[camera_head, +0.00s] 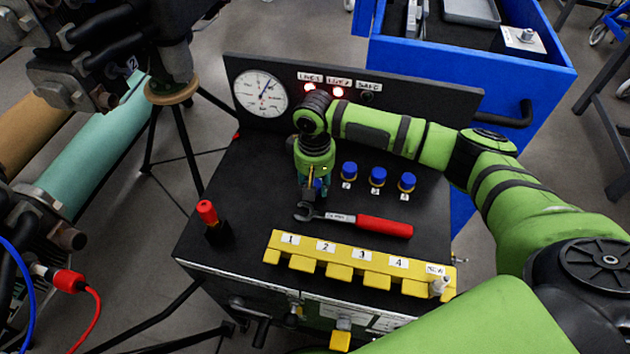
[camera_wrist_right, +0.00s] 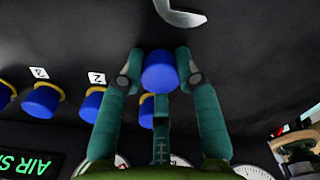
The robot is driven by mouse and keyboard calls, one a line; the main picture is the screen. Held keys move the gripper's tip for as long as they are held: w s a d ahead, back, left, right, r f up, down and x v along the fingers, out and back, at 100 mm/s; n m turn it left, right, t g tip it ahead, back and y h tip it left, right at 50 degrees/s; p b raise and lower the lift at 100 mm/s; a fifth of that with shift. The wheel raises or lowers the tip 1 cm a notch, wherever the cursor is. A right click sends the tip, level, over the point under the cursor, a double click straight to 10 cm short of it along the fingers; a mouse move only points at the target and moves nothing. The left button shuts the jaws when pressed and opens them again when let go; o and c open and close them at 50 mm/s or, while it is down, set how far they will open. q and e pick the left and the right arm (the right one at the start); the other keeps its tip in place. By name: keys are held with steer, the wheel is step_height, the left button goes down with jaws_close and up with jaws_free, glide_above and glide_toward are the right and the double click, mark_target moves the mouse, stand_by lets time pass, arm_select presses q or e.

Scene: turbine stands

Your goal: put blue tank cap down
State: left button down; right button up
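My right gripper (camera_head: 315,188) is above the black bench top, beside the row of blue caps. In the right wrist view its fingers (camera_wrist_right: 161,70) are closed around the sides of a blue cap (camera_wrist_right: 160,74). Another blue cap with a yellow ring (camera_wrist_right: 147,112) is partly hidden behind the gripper. In the head view three blue caps, (camera_head: 349,170), (camera_head: 378,176) and (camera_head: 407,182), stand in a row with number labels. I cannot tell whether the held cap touches the bench. My left gripper is not in view.
A red-handled wrench (camera_head: 370,224) lies in front of the gripper. A yellow numbered rack (camera_head: 340,260) runs along the front edge. A panel with a gauge (camera_head: 260,93) and lit red lamps stands behind. A red-topped black item (camera_head: 212,220) stands at left.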

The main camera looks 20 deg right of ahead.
steer(key=shift+o, duration=0.4)
steer(key=shift+r, duration=0.15)
steer(key=shift+o, duration=0.4)
step_height(320, 180, up, 11)
steer(key=b, duration=0.1)
steer(key=shift+r, duration=0.2)
steer(key=shift+o, duration=0.2)
steer(key=shift+w+a+r, duration=0.1)
steer(key=shift+r, duration=0.15)
steer(key=f+m+p, duration=0.1)
steer(key=m+p, duration=0.1)
steer(key=m, duration=0.1)
steer(key=f+m+p, duration=0.1)
steer(key=m+p, duration=0.1)
steer(key=m, duration=0.1)
steer(key=w+f+m+y+p, duration=0.1)
steer(key=m+p, duration=0.2)
steer(key=shift+d+g, duration=0.25)
steer(key=shift+g, duration=0.15)
steer(key=shift+m, duration=0.6)
steer(key=f, duration=0.2)
steer(key=f+p, duration=0.1)
steer(key=f, duration=0.2)
steer(key=s+f, duration=0.1)
steer(key=f, duration=0.2)
steer(key=shift+a+f+p, duration=0.1)
steer(key=shift+f+p, duration=0.05)
steer(key=shift+p, duration=0.2)
steer(key=c, duration=1)
